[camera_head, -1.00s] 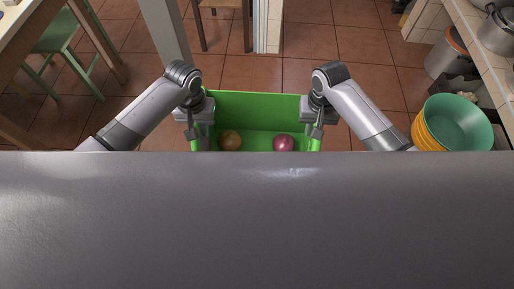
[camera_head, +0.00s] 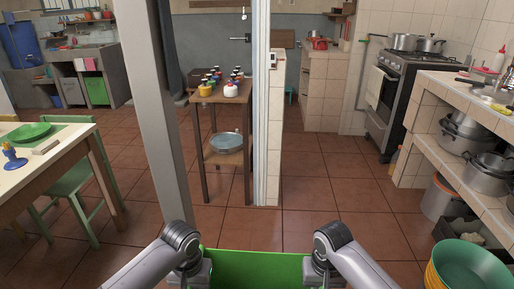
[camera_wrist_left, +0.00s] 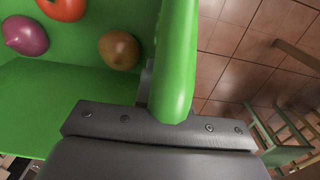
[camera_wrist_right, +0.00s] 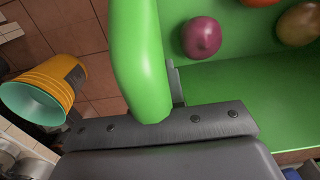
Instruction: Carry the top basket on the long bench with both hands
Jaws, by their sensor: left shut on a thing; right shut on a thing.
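The green basket (camera_head: 255,268) shows at the bottom of the head view between my two arms, cut off by the frame edge. My left gripper (camera_wrist_left: 160,112) is shut on one side rim of the basket in the left wrist view. My right gripper (camera_wrist_right: 160,112) is shut on the opposite rim in the right wrist view. Inside the basket lie a purple onion (camera_wrist_left: 26,36), a red-orange tomato (camera_wrist_left: 62,8) and a brown round item (camera_wrist_left: 119,50). The onion also shows in the right wrist view (camera_wrist_right: 202,37). The fingertips are mostly hidden behind the rim.
A green chair (camera_head: 78,190) and white table (camera_head: 50,165) stand at left. A post (camera_head: 153,110), small wooden table (camera_head: 222,125) and narrow wall (camera_head: 265,120) stand ahead. Stacked tubs (camera_head: 468,268) and a tiled counter (camera_head: 455,120) are at right. Tiled floor (camera_head: 330,200) is clear between.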

